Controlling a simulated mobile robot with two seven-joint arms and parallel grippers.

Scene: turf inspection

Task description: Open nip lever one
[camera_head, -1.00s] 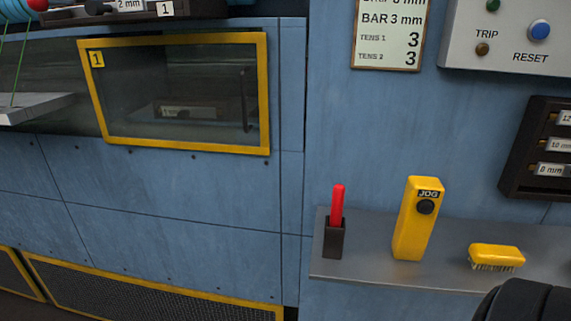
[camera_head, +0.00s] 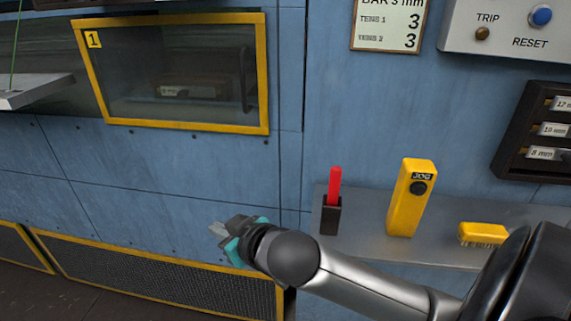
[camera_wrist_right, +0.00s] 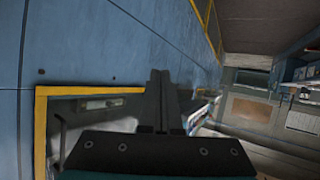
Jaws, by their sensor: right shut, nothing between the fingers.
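I cannot pick out a nip lever for certain. A yellow-framed clear guard marked 1 (camera_head: 170,128) is closed on the blue machine front, with a dark upright handle (camera_head: 243,80) at its right side. Behind the pane a dim dark block with a pale label (camera_head: 180,91) shows. My right gripper (camera_head: 217,229) is shut and empty, below the guard and in front of the blue panel, apart from both. In the right wrist view its shut fingers (camera_wrist_right: 160,100) overlap the guard's yellow frame (camera_wrist_right: 40,130). My left gripper is not in view.
A grey shelf (camera_head: 365,240) at right carries a red-handled item (camera_head: 334,188) in a dark holder, a yellow JOG box (camera_head: 405,210) and a yellow brush (camera_head: 482,234). A panel with a blue RESET button (camera_head: 541,15) is above. A yellow-edged mesh panel (camera_head: 150,285) lies low.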

